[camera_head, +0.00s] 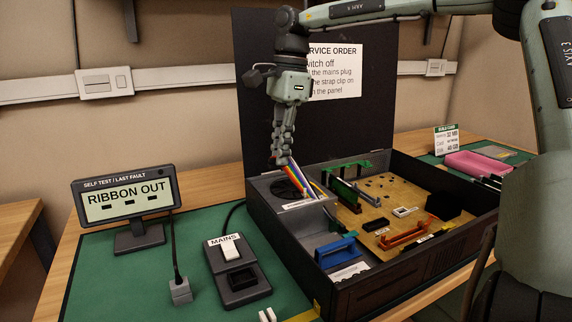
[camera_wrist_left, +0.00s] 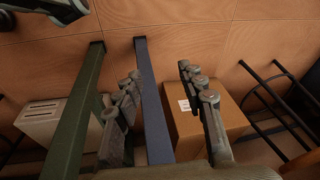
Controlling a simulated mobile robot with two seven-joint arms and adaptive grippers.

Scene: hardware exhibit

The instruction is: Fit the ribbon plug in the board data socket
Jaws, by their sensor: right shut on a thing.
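My right gripper (camera_head: 281,159) comes down from the upper right arm and is shut at the near end of a multicoloured ribbon cable (camera_head: 297,179). The plug itself is hidden between the fingers. They are above the grey metal unit at the left of the open black case (camera_head: 400,277). The tan board (camera_head: 373,193) lies in the case, right of the gripper. My left gripper (camera_wrist_left: 161,88) is open and empty in the left wrist view.
A display (camera_head: 124,205) reads "RIBBON OUT". A MAINS switch box (camera_head: 237,270) and a grey block on a cable (camera_head: 180,291) stand on the green mat. The raised black lid stands behind the case. A pink tray (camera_head: 478,164) is at the right.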

